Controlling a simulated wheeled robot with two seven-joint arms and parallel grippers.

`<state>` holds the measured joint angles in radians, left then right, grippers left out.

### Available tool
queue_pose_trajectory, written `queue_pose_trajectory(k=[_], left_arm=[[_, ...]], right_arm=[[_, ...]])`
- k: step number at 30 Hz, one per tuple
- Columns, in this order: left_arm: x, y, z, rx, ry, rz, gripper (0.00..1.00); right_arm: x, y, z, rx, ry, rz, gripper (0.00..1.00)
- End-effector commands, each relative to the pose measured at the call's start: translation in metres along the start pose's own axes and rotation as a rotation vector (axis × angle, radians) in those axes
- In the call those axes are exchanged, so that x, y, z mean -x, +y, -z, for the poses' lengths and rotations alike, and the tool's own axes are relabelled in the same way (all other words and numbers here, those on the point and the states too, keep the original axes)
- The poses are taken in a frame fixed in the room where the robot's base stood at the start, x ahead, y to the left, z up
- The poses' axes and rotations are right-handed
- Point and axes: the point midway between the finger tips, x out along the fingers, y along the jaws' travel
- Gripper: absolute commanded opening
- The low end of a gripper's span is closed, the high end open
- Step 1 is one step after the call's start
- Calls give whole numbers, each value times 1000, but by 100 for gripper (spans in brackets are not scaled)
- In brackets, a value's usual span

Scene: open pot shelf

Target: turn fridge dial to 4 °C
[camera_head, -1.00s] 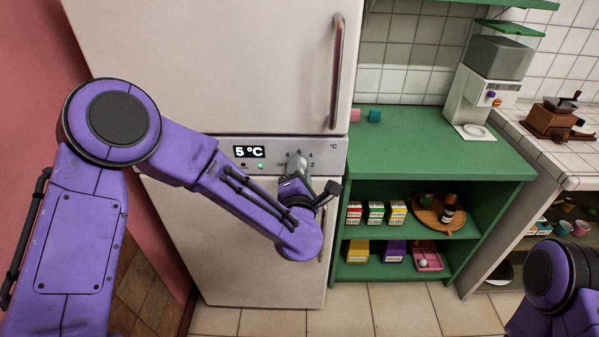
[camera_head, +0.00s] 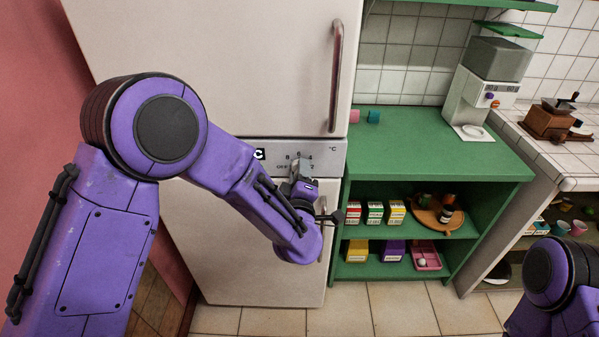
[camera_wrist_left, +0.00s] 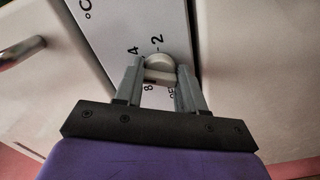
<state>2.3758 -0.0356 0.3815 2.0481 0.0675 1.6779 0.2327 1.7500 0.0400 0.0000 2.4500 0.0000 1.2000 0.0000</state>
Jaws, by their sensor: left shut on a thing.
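The fridge dial (camera_wrist_left: 158,63) is a pale round knob with a raised grip bar, on the fridge's grey control panel (camera_head: 328,154). My left gripper (camera_wrist_left: 159,77) is shut on the dial, one finger on each side; it also shows in the head view (camera_head: 299,171). Printed marks 4, 2 and 8 show around the dial in the wrist view. I cannot tell exactly where the dial points. My right gripper is out of view.
The white fridge (camera_head: 220,70) has a long upper door handle (camera_head: 336,75) just above the panel. A green shelf (camera_head: 430,145) with boxes and a round wooden tray stands close on the right. The floor in front is clear.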

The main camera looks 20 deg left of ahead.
Motion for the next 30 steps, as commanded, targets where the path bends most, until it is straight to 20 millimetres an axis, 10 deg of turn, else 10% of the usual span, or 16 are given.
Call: queue_pose_trajectory(k=[30], left_arm=[[1, -2, -1, -437, -3, 1, 9]], right_arm=[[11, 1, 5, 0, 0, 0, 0]])
